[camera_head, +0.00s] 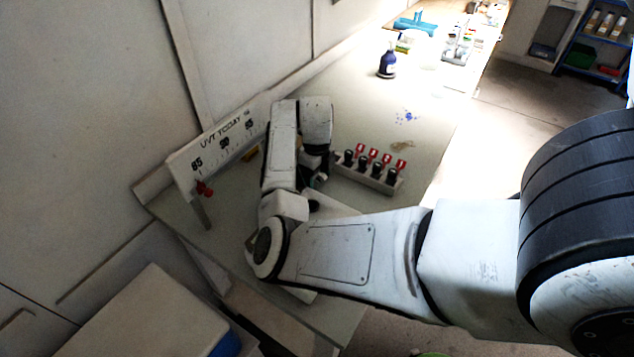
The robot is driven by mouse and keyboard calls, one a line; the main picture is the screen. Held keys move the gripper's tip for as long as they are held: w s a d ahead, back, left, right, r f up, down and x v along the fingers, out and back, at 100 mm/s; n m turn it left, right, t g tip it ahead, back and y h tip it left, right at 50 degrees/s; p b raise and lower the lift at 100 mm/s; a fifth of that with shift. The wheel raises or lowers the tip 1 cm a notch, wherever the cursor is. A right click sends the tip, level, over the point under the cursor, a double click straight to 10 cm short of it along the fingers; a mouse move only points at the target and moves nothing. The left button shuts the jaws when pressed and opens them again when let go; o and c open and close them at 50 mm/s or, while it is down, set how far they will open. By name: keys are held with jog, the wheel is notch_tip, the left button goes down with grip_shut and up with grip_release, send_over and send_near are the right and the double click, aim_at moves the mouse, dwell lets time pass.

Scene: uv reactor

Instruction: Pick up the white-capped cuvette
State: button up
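I cannot make out a white-capped cuvette in the head view; my arm hides part of the bench. A white rack (367,180) stands on the bench, holding several dark-capped pieces in a row with red tags behind them. My gripper (318,172) is at the end of my folded arm, low over the bench just left of the rack. My arm largely covers it, so whether it is open or shut, or holds anything, does not show.
A white panel (222,145) with numbers stands along the wall, with a red clamp (204,188) at its near end. A dark blue bottle (387,66), blue spots (405,117) and a blue item (415,25) are farther back. The bench between the rack and bottle is mostly clear.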

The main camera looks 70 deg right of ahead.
jog(key=c, duration=0.7)
jog(key=shift+r, duration=0.15)
jog(key=shift+w+r+b, duration=0.1)
jog(key=shift+r+b, duration=0.4)
jog(key=shift+r, duration=0.1)
jog(key=s+a+r, duration=0.1)
jog(key=s+r, duration=0.3)
jog(key=s+a+r, duration=0.2)
jog(key=s+r, duration=0.1)
jog(key=s, duration=0.1)
jog(key=s+a+r+b, duration=0.1)
jog(key=s+a+r, duration=0.1)
jog(key=s+r, duration=0.2)
jog(key=shift+s+a+r, duration=0.15)
jog(key=shift+s+r, duration=0.15)
jog(key=shift+s, duration=0.3)
